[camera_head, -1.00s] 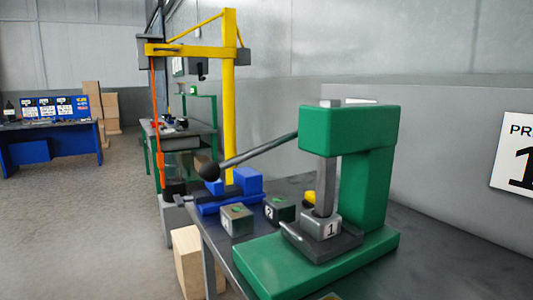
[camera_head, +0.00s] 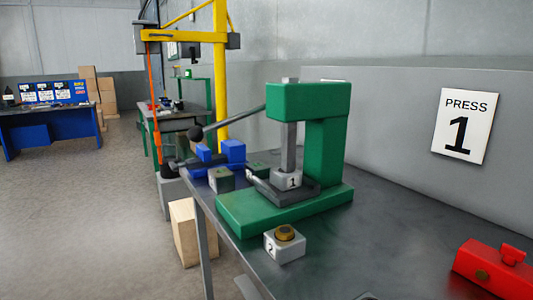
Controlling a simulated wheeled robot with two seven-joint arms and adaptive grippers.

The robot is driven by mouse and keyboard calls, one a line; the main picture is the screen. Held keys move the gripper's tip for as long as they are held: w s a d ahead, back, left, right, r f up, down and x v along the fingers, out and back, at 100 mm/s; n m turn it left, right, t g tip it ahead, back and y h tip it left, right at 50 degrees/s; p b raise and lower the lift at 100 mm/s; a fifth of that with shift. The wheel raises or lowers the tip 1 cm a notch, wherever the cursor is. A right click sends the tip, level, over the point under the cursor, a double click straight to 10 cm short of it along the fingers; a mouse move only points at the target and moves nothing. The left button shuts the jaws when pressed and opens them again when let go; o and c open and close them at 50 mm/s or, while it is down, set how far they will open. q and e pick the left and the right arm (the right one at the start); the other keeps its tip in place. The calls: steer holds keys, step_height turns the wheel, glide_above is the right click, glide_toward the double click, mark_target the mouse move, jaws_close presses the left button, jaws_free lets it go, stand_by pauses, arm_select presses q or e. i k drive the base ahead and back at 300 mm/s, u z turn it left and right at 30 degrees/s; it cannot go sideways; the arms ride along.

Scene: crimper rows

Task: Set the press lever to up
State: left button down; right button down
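The green press (camera_head: 323,150) stands on the dark workbench. Its lever (camera_head: 232,120) is a grey bar with a black ball knob (camera_head: 195,133), slanting down to the left from the press head. The press's grey ram (camera_head: 289,147) reaches down to a block marked 1 (camera_head: 287,179) on the press's dark bed. The head hides where the lever joins the press. Neither of my grippers is in view.
A block marked 2 with a yellowish top (camera_head: 284,244) sits at the bench's front. A red object (camera_head: 497,270) lies at right. A PRESS 1 sign (camera_head: 463,125) hangs on the wall. The bench right of the press is mostly clear.

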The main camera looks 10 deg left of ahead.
mark_target(195, 134)
steer(key=z, duration=0.3)
steer(key=k, duration=0.7)
steer(key=u, duration=0.65)
steer(key=i, duration=0.6)
steer(key=u, duration=0.7)
steer(key=i, duration=0.65)
steer(key=z, duration=0.65)
steer(key=i, duration=0.7)
steer(key=z, duration=0.7)
